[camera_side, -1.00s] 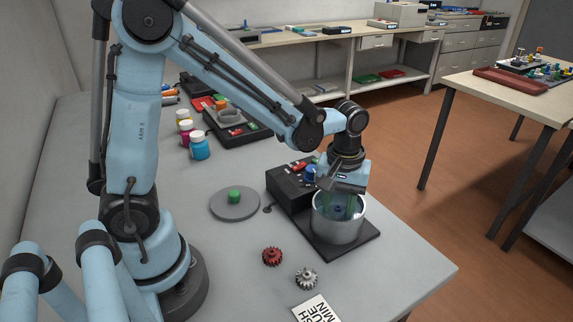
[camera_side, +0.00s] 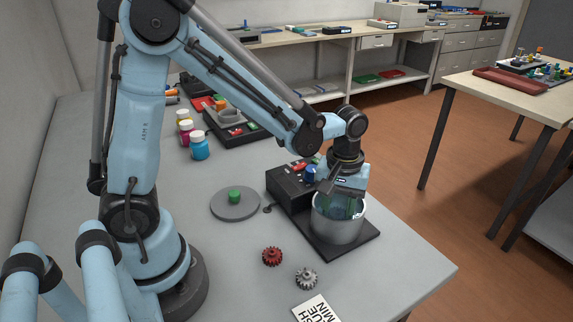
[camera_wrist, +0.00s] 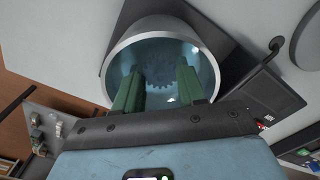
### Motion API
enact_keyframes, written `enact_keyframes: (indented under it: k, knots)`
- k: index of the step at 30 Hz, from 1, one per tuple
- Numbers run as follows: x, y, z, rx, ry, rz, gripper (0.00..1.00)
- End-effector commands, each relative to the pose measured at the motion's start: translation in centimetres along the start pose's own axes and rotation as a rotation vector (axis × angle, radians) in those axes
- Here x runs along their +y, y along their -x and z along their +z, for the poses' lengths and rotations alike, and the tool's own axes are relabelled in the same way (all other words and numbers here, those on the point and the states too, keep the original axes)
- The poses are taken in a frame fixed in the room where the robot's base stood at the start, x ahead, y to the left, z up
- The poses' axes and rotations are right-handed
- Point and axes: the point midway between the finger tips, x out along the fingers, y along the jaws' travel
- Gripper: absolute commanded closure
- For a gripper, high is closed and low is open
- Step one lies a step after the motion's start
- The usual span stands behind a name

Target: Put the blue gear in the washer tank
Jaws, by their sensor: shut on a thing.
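The washer tank (camera_side: 338,231) is a round metallic cylinder standing on a dark base at the right of the table. My gripper (camera_side: 341,207) points down into it, with its green fingers below the rim. In the wrist view my gripper (camera_wrist: 158,72) is shut on the blue gear (camera_wrist: 158,79), whose toothed edge shows between the fingers inside the tank (camera_wrist: 207,50). The tank's front wall hides the gear in the side view. I cannot tell whether the gear touches the tank floor.
A black control box (camera_side: 287,188) with red and blue parts adjoins the tank. A red gear (camera_side: 272,256) and a grey gear (camera_side: 307,279) lie in front. A grey disc (camera_side: 222,208) with a green piece is to the left. Colored bottles (camera_side: 199,146) stand behind.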

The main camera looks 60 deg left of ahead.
Motion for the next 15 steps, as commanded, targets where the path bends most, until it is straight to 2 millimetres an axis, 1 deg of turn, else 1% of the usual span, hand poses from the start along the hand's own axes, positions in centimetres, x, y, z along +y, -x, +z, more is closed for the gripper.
enact_keyframes:
  k: [8, 9, 14, 15]
  knots:
    - [0.00, -0.03, -0.01, 0.000, 0.000, 0.000, 0.88]
    - [0.00, -0.03, -0.01, 0.000, 0.000, 0.000, 0.57]
    - [0.00, -0.02, -0.01, 0.000, 0.000, 0.000, 0.33]
    - [0.00, -0.02, -0.01, 0.000, 0.000, 0.000, 0.30]
